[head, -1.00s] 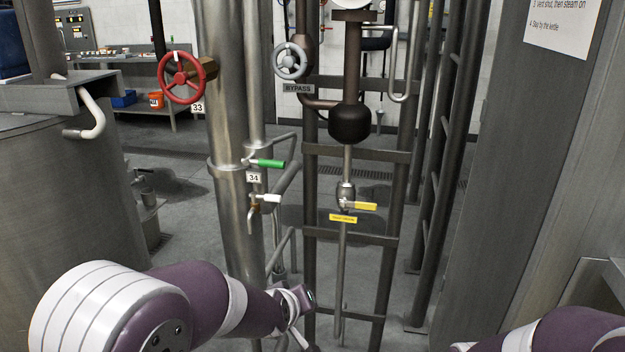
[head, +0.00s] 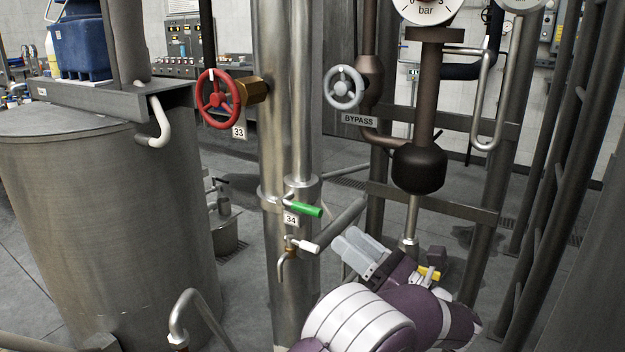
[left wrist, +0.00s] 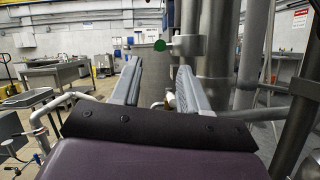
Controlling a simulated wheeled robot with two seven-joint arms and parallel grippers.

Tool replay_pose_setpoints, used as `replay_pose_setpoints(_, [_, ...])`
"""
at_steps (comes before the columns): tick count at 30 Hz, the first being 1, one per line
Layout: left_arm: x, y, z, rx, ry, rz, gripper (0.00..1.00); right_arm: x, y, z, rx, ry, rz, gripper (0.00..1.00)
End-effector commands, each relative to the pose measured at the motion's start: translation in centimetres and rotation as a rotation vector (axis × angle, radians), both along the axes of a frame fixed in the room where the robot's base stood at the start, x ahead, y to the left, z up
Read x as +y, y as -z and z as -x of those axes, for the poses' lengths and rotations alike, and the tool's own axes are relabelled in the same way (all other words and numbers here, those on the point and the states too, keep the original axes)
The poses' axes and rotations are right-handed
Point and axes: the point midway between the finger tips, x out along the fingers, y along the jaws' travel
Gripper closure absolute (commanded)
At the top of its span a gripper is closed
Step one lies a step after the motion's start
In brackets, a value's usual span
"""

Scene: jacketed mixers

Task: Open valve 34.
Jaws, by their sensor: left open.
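The label 34 (head: 290,219) sits on the tall steel pipe, just under a valve with a green lever (head: 307,209). The lever points right, across the pipe. A small tap with a white lever (head: 309,247) and a bent spout is below the label. My left gripper (head: 343,242) is raised to the right of these levers, open and empty, its fingers towards the pipe. In the left wrist view, the green lever's round end (left wrist: 159,45) shows above and between the open fingers. The white lever (left wrist: 170,99) shows lower between them. My right gripper is out of view.
A red handwheel (head: 218,98) labelled 33 and a grey BYPASS handwheel (head: 343,88) are higher up. A yellow lever (head: 429,273) is partly hidden behind my left arm. A large steel vessel (head: 110,220) stands left, and dark frame posts stand right.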

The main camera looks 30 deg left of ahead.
Motion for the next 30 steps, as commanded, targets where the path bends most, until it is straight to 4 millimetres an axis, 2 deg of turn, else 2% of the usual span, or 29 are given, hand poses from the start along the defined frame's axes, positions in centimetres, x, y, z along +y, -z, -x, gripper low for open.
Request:
replay_pose_setpoints(1, [0.7, -2.1, -0.1, 0.007, -0.004, -0.003, 0.56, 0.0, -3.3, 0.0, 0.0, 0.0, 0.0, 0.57])
replay_pose_setpoints(5, [2.8, -2.5, -0.4, 0.006, -0.004, -0.001, 0.56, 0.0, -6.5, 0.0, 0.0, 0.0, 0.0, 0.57])
replay_pose_setpoints(6, [3.9, -2.0, -0.5, 0.0, -0.005, 0.0, 0.56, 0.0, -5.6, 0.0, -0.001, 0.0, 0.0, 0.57])
replay_pose_setpoints(10, [6.6, -2.9, -1.0, 0.001, -0.003, 0.001, 0.56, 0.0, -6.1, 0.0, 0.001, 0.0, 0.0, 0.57])
replay_pose_setpoints(15, [8.6, -3.6, -1.4, 0.0, 0.0, 0.0, 0.56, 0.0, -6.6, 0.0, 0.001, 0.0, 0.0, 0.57])
replay_pose_setpoints(26, [9.4, -3.8, -1.5, 0.001, 0.002, 0.0, 0.56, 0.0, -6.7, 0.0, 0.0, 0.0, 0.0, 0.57])
replay_pose_setpoints(27, [9.4, -3.8, -1.5, 0.001, 0.002, 0.0, 0.59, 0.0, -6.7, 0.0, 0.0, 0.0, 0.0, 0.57])
replay_pose_setpoints(29, [9.4, -3.8, -1.5, 0.001, 0.002, 0.0, 0.78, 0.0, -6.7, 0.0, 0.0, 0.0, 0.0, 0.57])
replay_pose_setpoints(30, [9.3, -3.8, -1.5, 0.001, 0.002, 0.0, 0.91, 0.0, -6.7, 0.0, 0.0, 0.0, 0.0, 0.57])
